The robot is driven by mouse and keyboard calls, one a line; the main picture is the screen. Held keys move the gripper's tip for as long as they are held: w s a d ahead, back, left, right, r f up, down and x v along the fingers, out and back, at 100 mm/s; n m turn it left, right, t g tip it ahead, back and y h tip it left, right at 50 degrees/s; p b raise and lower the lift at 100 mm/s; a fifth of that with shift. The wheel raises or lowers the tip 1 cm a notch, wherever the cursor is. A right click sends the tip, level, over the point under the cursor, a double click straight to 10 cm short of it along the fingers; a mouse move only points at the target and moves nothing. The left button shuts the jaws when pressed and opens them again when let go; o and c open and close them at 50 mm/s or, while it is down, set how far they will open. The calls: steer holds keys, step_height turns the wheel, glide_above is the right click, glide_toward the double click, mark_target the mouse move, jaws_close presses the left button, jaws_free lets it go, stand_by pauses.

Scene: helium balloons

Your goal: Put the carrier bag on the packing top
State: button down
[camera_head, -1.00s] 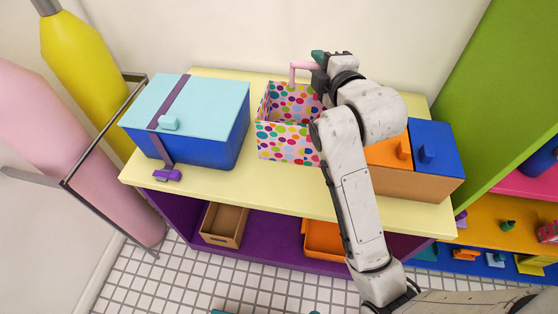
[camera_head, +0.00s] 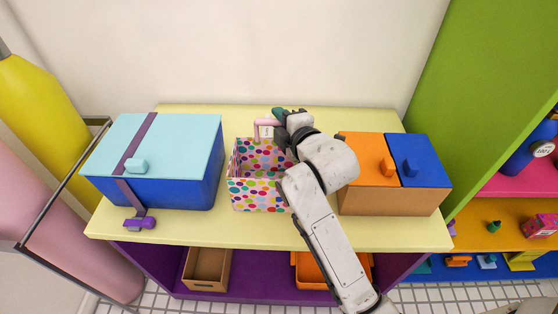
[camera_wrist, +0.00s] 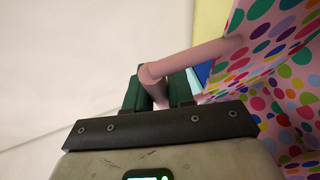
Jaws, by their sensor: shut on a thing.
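The carrier bag (camera_head: 257,194) is an open-topped box shape with bright polka dots and a pink handle (camera_head: 264,123). In the head view it stands upright at the middle of the pale yellow packing top (camera_head: 300,232), between two boxes. Whether its base touches the top is hard to tell. My gripper (camera_head: 281,115) is at the bag's back edge, its green fingers shut on the pink handle. The wrist view shows the handle between the fingers (camera_wrist: 163,88) and the dotted bag wall (camera_wrist: 285,75) at the right. My arm hides the bag's right side.
A blue box with a light blue lid (camera_head: 165,150) stands left, with a purple strap and tag (camera_head: 139,223). An orange and blue lidded box (camera_head: 393,200) stands right. Trays (camera_head: 208,268) sit on the purple shelf below. Yellow and pink cylinders (camera_head: 40,110) stand behind a rail at left.

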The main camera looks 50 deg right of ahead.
step_height(320, 180, down, 6)
steer(key=shift+f, duration=0.15)
stand_by(0.4)
steer(key=shift+f, duration=0.2)
steer(key=c, duration=1)
jaws_free()
steer(key=shift+r, duration=0.1)
steer(key=b+v, duration=0.1)
steer(key=v, duration=1.1)
steer(key=shift+r, duration=0.1)
